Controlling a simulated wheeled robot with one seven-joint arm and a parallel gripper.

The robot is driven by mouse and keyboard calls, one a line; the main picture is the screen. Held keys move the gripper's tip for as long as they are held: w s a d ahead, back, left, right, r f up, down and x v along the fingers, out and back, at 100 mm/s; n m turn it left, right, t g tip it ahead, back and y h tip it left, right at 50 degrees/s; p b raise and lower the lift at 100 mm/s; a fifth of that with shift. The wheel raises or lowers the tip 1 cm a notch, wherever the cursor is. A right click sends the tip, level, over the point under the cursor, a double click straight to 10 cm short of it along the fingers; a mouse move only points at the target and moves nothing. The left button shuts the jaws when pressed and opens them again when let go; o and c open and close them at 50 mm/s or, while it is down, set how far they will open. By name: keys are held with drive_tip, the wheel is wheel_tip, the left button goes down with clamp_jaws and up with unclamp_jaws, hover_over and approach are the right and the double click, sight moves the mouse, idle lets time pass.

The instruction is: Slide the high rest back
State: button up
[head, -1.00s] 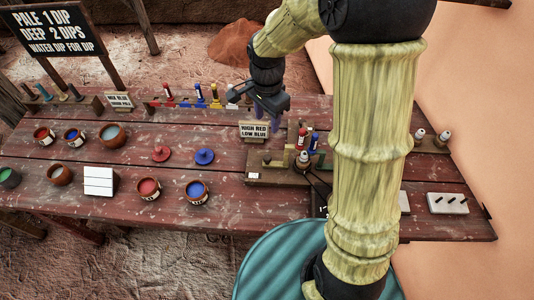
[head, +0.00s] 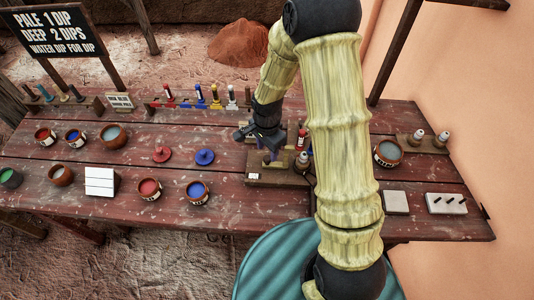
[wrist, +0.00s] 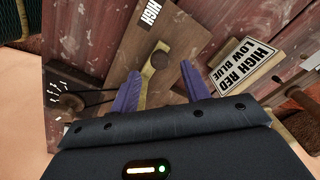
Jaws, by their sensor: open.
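In the wrist view, the high rest (wrist: 151,73) is a yellowish upright piece with a curved notch on a brown wooden board (wrist: 128,52). A white "HIGH" label (wrist: 150,12) is on the board. My gripper (wrist: 160,76) is open, with one purple finger on each side of the rest and nothing clamped. Whether either finger touches it cannot be told. In the head view, my gripper (head: 264,155) is low over the board (head: 282,180), and hides much of the rest.
The "HIGH RED LOW BLUE" sign (wrist: 245,65) stands close to the right finger in the wrist view. A red-banded marker (head: 302,138) and a pale bottle (head: 302,160) stand beside the board. A grey-filled pot (head: 387,152) is to the right. Red (head: 162,154) and blue (head: 204,157) lids lie left.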

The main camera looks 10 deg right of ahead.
sight(267, 158)
drive_tip(key=shift+f, duration=1.85)
clamp_jaws()
